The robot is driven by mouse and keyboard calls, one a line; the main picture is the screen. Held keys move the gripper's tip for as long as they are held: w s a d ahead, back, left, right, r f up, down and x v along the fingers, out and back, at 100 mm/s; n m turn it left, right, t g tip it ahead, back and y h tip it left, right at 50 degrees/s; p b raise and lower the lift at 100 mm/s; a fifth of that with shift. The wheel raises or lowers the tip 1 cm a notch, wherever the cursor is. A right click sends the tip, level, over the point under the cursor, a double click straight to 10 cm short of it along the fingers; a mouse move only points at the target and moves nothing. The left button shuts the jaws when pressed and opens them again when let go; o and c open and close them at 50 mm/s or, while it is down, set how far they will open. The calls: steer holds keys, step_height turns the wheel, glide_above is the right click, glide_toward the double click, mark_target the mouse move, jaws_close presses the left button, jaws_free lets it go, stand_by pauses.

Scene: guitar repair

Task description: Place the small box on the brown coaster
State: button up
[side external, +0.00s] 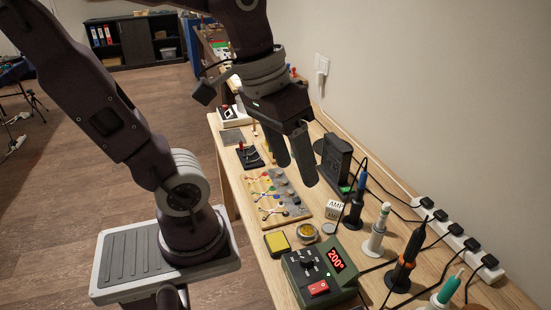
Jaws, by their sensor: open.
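A small white box marked AMP (335,210) stands on the workbench, right of the wooden board and beside a soldering tool in its holder. A dark, round, flat thing (319,146) lies beside the black device, partly hidden behind my gripper; it may be the brown coaster, but I cannot tell its colour well. My gripper (297,174) points down above the bench, with its two dark fingers apart and nothing between them. In the picture it is above and left of the small box, apart from it.
A wooden board with cables and knobs (292,210) lies mid-bench. A green soldering station (318,277), yellow sponge (277,243) and round tin (307,232) are nearer. A black device (334,158) and upright tools (377,230) with cables line the right, near a power strip (460,239).

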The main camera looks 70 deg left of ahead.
steer(key=shift+s+r+m+t+y, duration=0.15)
steer(key=shift+s+m+t, duration=0.2)
steer(key=shift+s+m, duration=0.15)
steer(key=shift+s+r+m+t+y, duration=0.1)
steer(key=shift+s+m+t+y, duration=0.05)
steer(key=shift+s+m+t, duration=0.6)
steer(key=shift+s+m, duration=0.05)
steer(key=shift+s, duration=0.2)
steer(key=shift+c, duration=1.2)
steer(key=shift+a, duration=0.1)
